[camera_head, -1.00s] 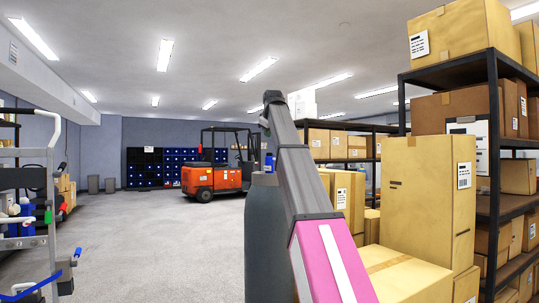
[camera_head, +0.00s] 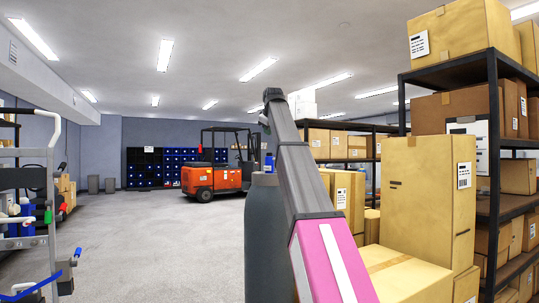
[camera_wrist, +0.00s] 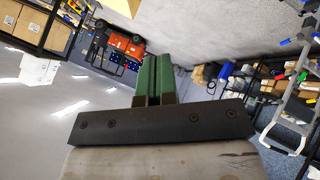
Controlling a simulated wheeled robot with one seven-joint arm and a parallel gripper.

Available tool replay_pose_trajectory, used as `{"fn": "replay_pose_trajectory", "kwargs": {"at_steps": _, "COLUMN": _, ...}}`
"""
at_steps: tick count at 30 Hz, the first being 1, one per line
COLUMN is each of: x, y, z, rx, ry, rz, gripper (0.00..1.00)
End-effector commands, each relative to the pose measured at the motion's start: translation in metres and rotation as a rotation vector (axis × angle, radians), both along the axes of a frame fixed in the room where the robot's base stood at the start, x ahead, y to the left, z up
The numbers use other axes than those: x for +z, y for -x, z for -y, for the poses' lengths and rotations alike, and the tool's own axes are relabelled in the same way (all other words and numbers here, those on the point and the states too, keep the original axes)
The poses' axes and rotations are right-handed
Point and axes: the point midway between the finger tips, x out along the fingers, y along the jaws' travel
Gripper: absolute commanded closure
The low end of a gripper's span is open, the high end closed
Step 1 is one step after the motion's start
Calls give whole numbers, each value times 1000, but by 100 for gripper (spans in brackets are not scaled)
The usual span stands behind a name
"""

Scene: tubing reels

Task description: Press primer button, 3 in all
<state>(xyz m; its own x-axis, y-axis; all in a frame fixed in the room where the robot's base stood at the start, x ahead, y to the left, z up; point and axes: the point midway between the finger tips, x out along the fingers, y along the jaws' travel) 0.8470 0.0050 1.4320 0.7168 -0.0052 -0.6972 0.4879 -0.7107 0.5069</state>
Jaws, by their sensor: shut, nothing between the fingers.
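No primer button can be made out in either view. My gripper (camera_wrist: 155,62) shows in the wrist view as two green fingers side by side, shut with nothing between them. It points into open air and touches nothing that I can see. In the head view my arm rises from the bottom right toward the middle, and its gripper end cannot be made out there.
A metal frame (camera_head: 52,210) with blue, green and red handles stands at left. An orange forklift (camera_head: 215,176) is farther back. Tall cartons (camera_head: 415,200) and a loaded shelf (camera_head: 494,150) fill the right. The grey floor (camera_head: 160,240) at centre left is clear.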

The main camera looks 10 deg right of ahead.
Motion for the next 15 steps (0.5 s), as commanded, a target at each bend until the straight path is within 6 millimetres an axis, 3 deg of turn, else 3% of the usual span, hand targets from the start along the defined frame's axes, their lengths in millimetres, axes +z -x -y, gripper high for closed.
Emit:
{"fn": "replay_pose_trajectory", "kwargs": {"at_steps": 3, "x": 23, "y": -2, "z": 0, "rx": 0, "ry": 0, "rz": 3, "gripper": 100}}
{"fn": "replay_pose_trajectory", "kwargs": {"at_steps": 5, "x": 29, "y": -2, "z": 0, "rx": 0, "ry": 0, "rz": 1, "gripper": 100}}
{"fn": "replay_pose_trajectory", "kwargs": {"at_steps": 15, "x": 27, "y": 0, "z": 0, "rx": 0, "ry": 0, "rz": 0, "gripper": 100}}
